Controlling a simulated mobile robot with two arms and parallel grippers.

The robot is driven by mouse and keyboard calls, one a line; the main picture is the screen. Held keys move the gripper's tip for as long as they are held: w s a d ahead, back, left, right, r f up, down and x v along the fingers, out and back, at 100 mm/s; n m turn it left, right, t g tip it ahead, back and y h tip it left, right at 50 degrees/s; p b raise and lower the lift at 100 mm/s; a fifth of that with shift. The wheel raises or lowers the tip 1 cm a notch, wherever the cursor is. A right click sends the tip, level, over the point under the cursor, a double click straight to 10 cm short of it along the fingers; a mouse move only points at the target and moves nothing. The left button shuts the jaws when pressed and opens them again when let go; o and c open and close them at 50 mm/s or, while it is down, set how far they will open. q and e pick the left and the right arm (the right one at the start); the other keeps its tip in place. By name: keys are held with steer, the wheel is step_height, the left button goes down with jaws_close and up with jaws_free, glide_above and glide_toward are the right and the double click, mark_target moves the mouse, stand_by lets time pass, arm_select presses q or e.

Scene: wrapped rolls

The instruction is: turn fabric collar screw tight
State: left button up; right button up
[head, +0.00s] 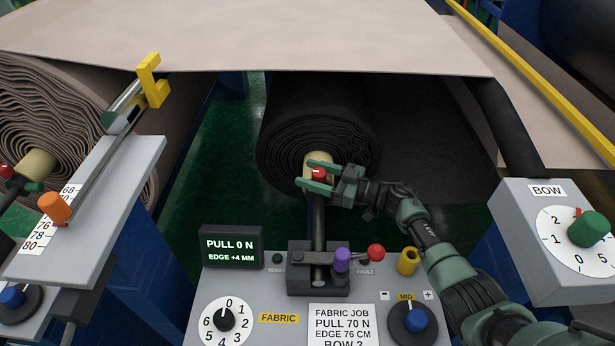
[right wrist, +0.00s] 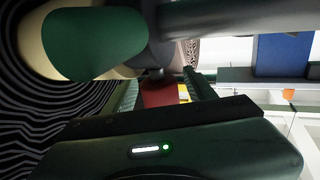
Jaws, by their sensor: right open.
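The fabric collar screw is the red knob (head: 319,174) at the near end of the dark roll's cream core (head: 318,158). My right gripper (head: 317,177) reaches in from the right, open, with its green fingers on either side of the red knob. In the right wrist view the red knob (right wrist: 162,93) shows between the two fingers; whether they touch it I cannot tell. A large dark green rounded part (right wrist: 92,43) lies in front of the cream core there. My left gripper is not in view.
The dark fabric roll (head: 315,125) sits behind the panel. The display (head: 231,246) reads PULL 0 N, EDGE +4 MM. A purple-knobbed lever (head: 342,258) and red ball knob (head: 376,252) stand below my right gripper. A BOW dial (head: 578,240) is at right, an edge scale at left.

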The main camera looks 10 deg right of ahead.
steer(key=shift+w+a, duration=0.3)
steer(key=shift+a, duration=0.2)
jaws_close()
steer(key=m+t+p, duration=0.1)
steer(key=p, duration=0.1)
steer(key=t+h+p, duration=0.1)
steer(key=shift+w+d+r+m+p, duration=0.1)
steer(key=shift+r+m+p, duration=0.25)
steer(key=shift+m, duration=0.05)
steer(key=shift+w+m+t+h+p, duration=0.1)
steer(key=shift+m+t+h+p, duration=0.25)
steer(key=shift+t+h, duration=0.2)
steer(key=shift+w+d+f+m+t+h+p, duration=0.1)
steer(key=shift+d+f+m+t+h+p, duration=0.2)
steer(key=shift+h, duration=0.25)
steer(key=shift+a, duration=0.1)
